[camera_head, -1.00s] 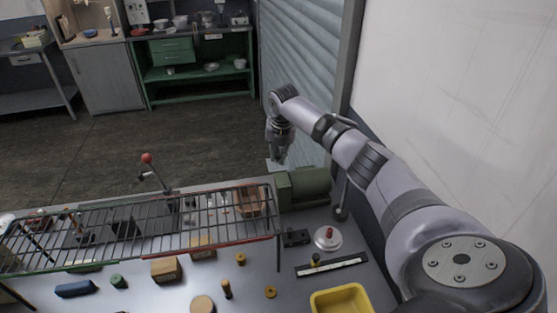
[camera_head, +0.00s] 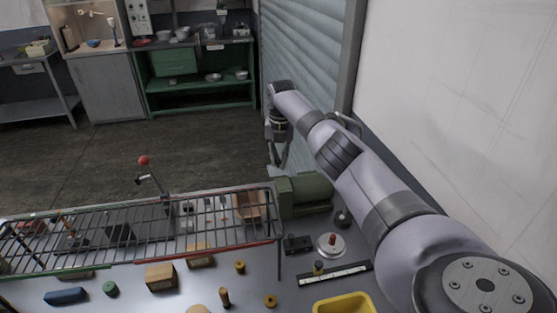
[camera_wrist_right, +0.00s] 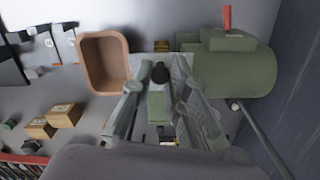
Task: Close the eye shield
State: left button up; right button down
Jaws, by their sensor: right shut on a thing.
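The green machine (camera_head: 305,195) stands at the back right of the bench. In the right wrist view it is the green rounded body (camera_wrist_right: 235,70) on the right, with a red part on top. My right gripper (camera_head: 281,155) is behind it in the head view, its tips partly hidden. In the wrist view my right gripper (camera_wrist_right: 160,76) is shut, its fingers meeting around a small dark knob. A pale panel (camera_wrist_right: 180,66) beside the tips looks like the eye shield, largely covered by the fingers. My left gripper is out of view.
A wire rack (camera_head: 130,232) spans the bench. A brown box (camera_head: 250,206) lies left of the machine and shows in the wrist view (camera_wrist_right: 84,62). A yellow bin (camera_head: 343,303), small blocks and a red-knobbed disc (camera_head: 331,245) sit in front. A shutter and wall bound the right.

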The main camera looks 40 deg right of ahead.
aim_at(280, 162)
jog(key=c, duration=1.5)
grip_release()
jog(key=shift+d+f, duration=0.1)
jog(key=shift+c, duration=0.2)
notch_tip(280, 162, up, 12)
jog(key=shift+s, duration=0.25)
